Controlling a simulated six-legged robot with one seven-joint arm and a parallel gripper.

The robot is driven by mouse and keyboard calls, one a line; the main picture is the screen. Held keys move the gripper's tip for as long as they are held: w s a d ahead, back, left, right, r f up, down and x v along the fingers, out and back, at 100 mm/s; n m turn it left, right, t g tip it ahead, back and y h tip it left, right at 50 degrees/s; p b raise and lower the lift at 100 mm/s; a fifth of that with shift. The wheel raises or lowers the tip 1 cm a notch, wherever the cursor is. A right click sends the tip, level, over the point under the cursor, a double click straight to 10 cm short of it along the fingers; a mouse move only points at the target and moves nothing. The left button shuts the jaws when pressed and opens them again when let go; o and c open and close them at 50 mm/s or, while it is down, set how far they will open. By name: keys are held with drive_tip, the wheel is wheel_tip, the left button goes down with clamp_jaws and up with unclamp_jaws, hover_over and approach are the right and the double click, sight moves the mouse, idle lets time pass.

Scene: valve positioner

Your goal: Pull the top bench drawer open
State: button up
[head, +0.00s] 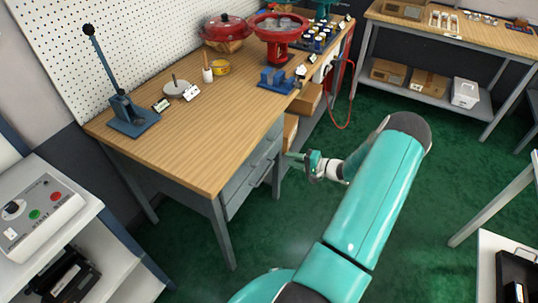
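The wooden-topped bench (190,155) stands at the left and centre in the head view. Its grey drawer unit hangs under the top at the right, with the top drawer (245,167) above a lower one. The drawer fronts are seen at a steep angle and look flush with the frame. A dark handle shows near the lower drawer. My gripper (298,156) is at the end of my teal arm, to the right of the drawer unit and pointing left. It looks apart from the drawers. It is small here, and its finger gap is not clear.
A blue lever press (130,113), a blue vise (274,80) and red valve parts (280,30) stand on the bench. Cardboard boxes (305,100) sit on a shelf under it. A grey control box (38,208) is at the left. Green floor is open right of the bench.

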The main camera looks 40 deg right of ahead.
drive_tip(key=x, duration=1.1)
clamp_jaws()
